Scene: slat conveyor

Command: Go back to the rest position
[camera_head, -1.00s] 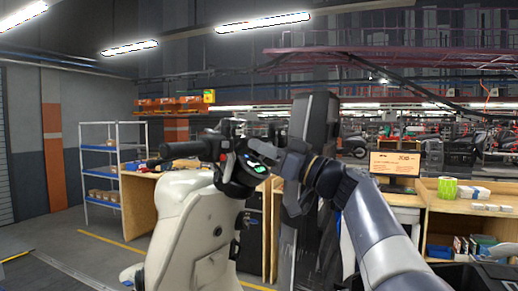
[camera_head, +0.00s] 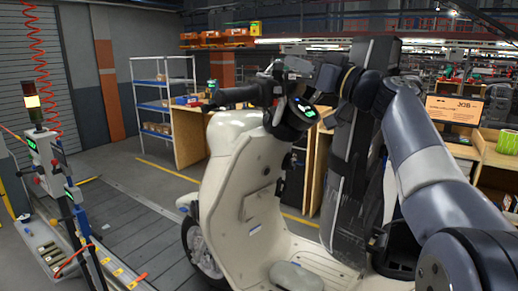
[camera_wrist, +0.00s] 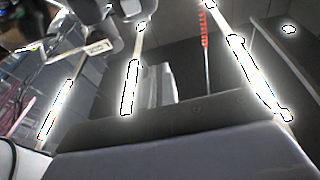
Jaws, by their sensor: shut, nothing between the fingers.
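My gripper (camera_head: 296,64) is at the end of my bent arm in the head view, at about the height of the handlebar of the cream scooter (camera_head: 236,185). It is shut with nothing held. Its fingertips are small and overlap the dark handlebar parts, so I cannot tell whether it touches them. In the wrist view, dark blurred shapes fill the upper left, and a broad grey surface fills the bottom.
A slat conveyor floor (camera_head: 150,240) runs on the left. A control post (camera_head: 45,160) with a signal lamp stands beside it. A blue-and-white shelf (camera_head: 160,100) and wooden benches (camera_head: 190,135) stand behind. A job-screen monitor (camera_head: 455,108) is at right. A red coiled hose (camera_wrist: 205,30) hangs overhead.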

